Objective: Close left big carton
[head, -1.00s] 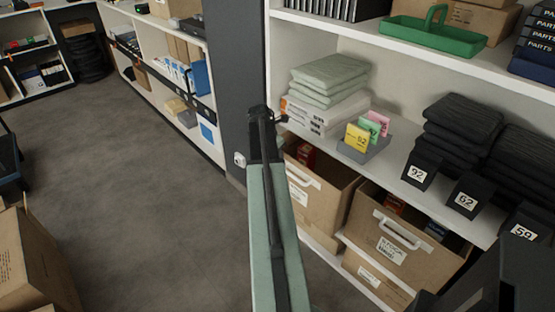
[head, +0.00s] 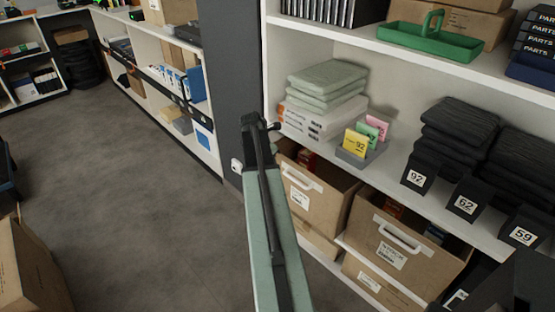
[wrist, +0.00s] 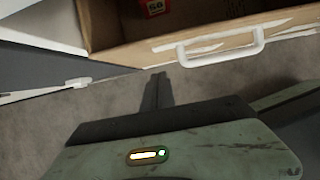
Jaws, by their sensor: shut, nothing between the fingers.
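The left big carton (head: 327,210) is brown, with a white handle and a label on its front. It sits in the lower shelf bay with its open top showing, and its front appears to stick out. In the wrist view its front edge and white handle (wrist: 225,46) cross the top, with a red box (wrist: 155,8) inside. My gripper (wrist: 157,80) is shut and empty, over the floor just short of the carton's front, left of the handle. No contact shows.
A second big carton (head: 367,241) stands open to the right, with smaller cartons below. The shelf above holds folded cloths, a grey card holder (head: 358,157) and dark stacks. A dark grey post (head: 233,80) stands left of the bay. A loose carton (head: 28,275) is at lower left; the floor between is clear.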

